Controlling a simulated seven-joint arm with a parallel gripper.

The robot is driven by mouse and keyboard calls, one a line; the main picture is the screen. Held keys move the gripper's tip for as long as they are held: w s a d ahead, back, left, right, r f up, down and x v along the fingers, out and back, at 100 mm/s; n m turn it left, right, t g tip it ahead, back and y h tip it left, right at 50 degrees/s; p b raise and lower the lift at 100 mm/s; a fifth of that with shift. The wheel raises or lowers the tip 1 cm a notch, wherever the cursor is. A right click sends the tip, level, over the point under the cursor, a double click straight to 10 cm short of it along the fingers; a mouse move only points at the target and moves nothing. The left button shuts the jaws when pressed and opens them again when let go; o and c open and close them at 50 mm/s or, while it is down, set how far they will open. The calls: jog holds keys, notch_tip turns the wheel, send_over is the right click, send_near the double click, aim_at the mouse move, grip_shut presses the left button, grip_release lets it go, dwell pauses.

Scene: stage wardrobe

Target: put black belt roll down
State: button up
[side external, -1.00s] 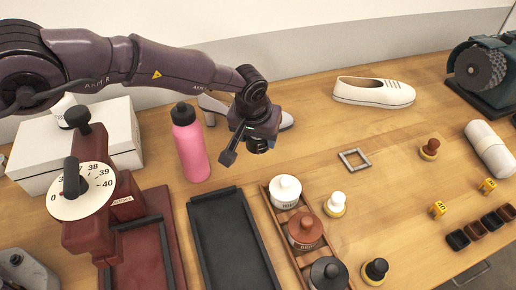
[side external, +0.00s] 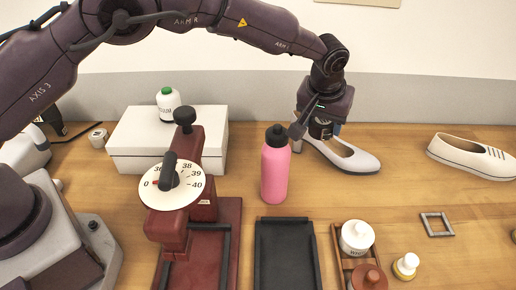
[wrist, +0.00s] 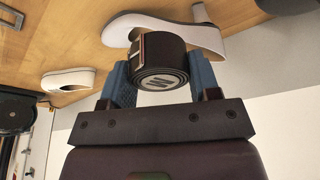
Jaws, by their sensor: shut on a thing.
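The black belt roll (wrist: 160,62) shows in the wrist view, between the two blue fingers of my gripper (wrist: 160,85), which are shut on it. In the side external view my gripper (side external: 320,130) is in front of the white heeled shoe (side external: 344,156), just right of the pink bottle, and overlaps the shoe in the picture. I cannot make out the belt roll in that view. The shoe (wrist: 190,30) lies beyond the roll in the wrist view; whether they touch is unclear.
A pink bottle (side external: 275,168) stands close left of my gripper. A black tray (side external: 262,255) lies in front, beside a wooden rack (side external: 338,250) of jars. A white lace-up shoe (side external: 470,157) is at right. Bare wood (side external: 395,190) lies between the shoes and a grey square frame (side external: 437,225).

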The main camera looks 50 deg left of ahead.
jog(key=s+a+n+y, duration=0.15)
jog(key=a+n, duration=0.35)
jog(key=a, duration=1.3)
send_over(257, 146)
jog(key=shift+g, duration=0.4)
jog(key=f, duration=0.7)
jog(key=d+f, duration=0.1)
jog(key=f, duration=0.2)
jog(key=shift+s+f, duration=0.35)
jog(key=shift+f, duration=2.15)
jog(key=shift+f, duration=0.1)
jog(key=o, duration=1)
jog(key=shift+c, duration=0.2)
jog(key=v, duration=1.2)
jog(key=shift+a+r, duration=0.2)
jog(key=shift+r, duration=0.05)
